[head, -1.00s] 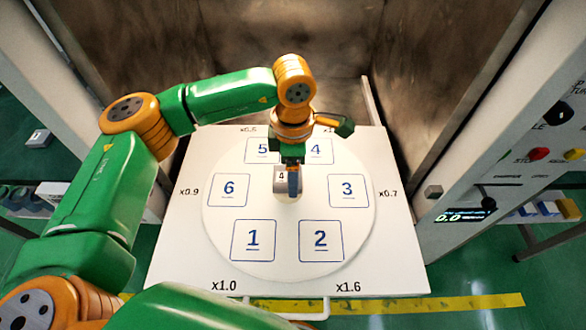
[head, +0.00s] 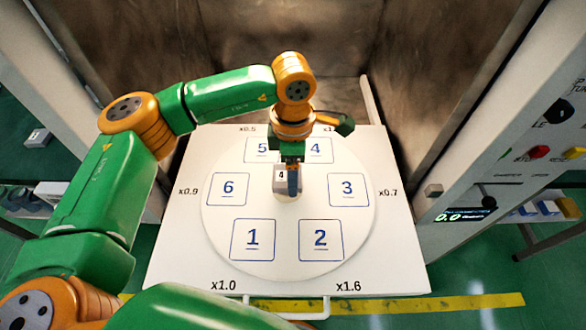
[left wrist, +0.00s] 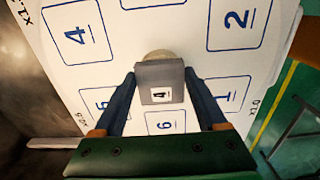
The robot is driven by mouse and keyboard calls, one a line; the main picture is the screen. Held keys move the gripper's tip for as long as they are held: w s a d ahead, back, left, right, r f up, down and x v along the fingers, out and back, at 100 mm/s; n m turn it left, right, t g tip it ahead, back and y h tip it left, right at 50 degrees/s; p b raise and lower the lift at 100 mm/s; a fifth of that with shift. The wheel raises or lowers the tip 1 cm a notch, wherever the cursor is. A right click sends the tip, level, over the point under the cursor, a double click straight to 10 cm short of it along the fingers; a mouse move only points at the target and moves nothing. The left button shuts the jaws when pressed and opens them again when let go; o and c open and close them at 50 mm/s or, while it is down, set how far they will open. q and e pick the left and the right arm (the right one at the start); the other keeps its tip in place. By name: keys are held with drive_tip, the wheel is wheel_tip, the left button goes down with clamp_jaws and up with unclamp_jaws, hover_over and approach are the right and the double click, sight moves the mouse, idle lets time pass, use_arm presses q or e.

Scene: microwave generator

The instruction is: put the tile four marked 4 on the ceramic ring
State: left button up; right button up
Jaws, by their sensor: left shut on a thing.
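Tile four (head: 281,176), a small grey block with a white label marked 4, is held over the middle of the white round plate. My left gripper (head: 288,178) is shut on it, and in the left wrist view the fingers (left wrist: 162,96) grip the tile (left wrist: 160,84) from both sides. The ceramic ring (left wrist: 156,56) shows as a beige round edge just beyond the tile; in the head view only a pale sliver (head: 286,198) shows below it. Most of the ring is hidden, and I cannot tell whether the tile touches it. My right gripper is not in view.
The round plate (head: 270,255) has numbered squares 1 to 6 and lies on a white board (head: 180,265) inside the metal-walled chamber. A control panel (head: 490,165) stands at the right. The numbered squares are empty where visible.

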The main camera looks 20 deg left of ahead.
use_arm(q)
drive_tip(key=shift+f, duration=0.25)
drive_tip(key=o, duration=1.5)
drive_tip(key=shift+c, duration=0.2)
drive_tip(key=shift+r, duration=0.1)
drive_tip(key=shift+r+p, duration=2.25)
drive_tip(key=shift+r, duration=1.3)
drive_tip(key=shift+f, duration=0.1)
